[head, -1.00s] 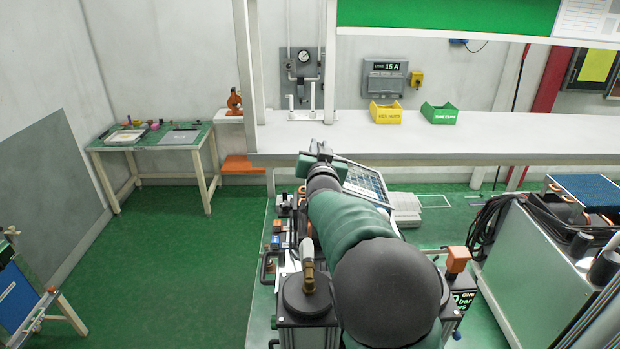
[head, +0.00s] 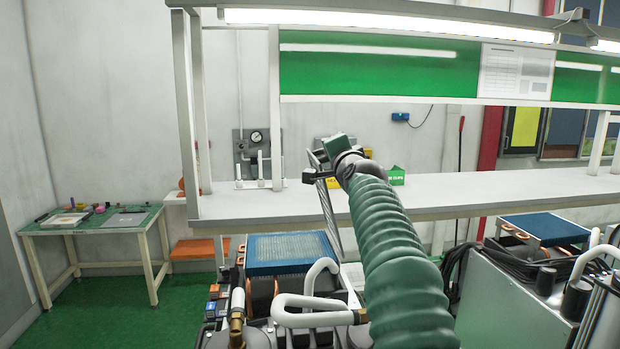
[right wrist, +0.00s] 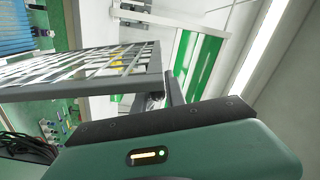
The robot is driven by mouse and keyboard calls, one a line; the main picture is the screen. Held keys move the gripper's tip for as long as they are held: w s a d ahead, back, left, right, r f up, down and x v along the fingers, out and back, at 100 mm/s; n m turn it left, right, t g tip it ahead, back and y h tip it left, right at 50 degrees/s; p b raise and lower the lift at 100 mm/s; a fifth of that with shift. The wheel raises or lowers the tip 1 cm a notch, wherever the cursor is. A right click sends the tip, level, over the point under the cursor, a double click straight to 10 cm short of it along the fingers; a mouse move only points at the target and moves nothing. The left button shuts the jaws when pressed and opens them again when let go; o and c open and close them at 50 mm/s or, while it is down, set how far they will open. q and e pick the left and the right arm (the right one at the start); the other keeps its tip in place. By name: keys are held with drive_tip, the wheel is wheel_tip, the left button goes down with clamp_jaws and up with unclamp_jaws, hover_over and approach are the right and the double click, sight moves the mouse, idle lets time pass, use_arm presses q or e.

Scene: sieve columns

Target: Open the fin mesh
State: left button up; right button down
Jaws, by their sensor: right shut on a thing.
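The fin mesh (head: 328,213) is a grey grid panel in a frame. In the head view it stands steeply raised and is seen nearly edge-on, beside a blue finned block (head: 290,252) that lies uncovered. In the right wrist view the mesh (right wrist: 100,70) reaches leftward from the fingers, with its open grid visible. My right gripper (head: 313,173) is shut on the upper edge of the mesh; the fingers also show in the right wrist view (right wrist: 161,97). My green-sleeved right arm hides part of the machine behind the mesh. My left gripper is out of view.
White hoses (head: 300,312) and a brass fitting (head: 236,322) stand in front of the blue block. Another machine (head: 515,300) stands at right.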

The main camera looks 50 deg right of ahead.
drive_tip(key=s+d+f+m+b, duration=0.1)
drive_tip(key=s+d+f+m, duration=0.1)
drive_tip(key=d, duration=0.4)
drive_tip(key=s+m, duration=0.1)
drive_tip(key=s, duration=0.1)
drive_tip(key=shift+s+m, duration=0.3)
drive_tip(key=shift+s, duration=0.1)
drive_tip(key=shift+d, duration=0.1)
drive_tip(key=c, duration=1.4)
unclamp_jaws()
drive_tip(key=shift+w+r+b, duration=0.1)
drive_tip(key=shift+w+b, duration=0.1)
drive_tip(key=shift+b, duration=0.1)
drive_tip(key=b+v, duration=0.5)
drive_tip(key=v, duration=1.1)
drive_tip(key=shift+s+a, duration=0.2)
drive_tip(key=shift+a, duration=0.05)
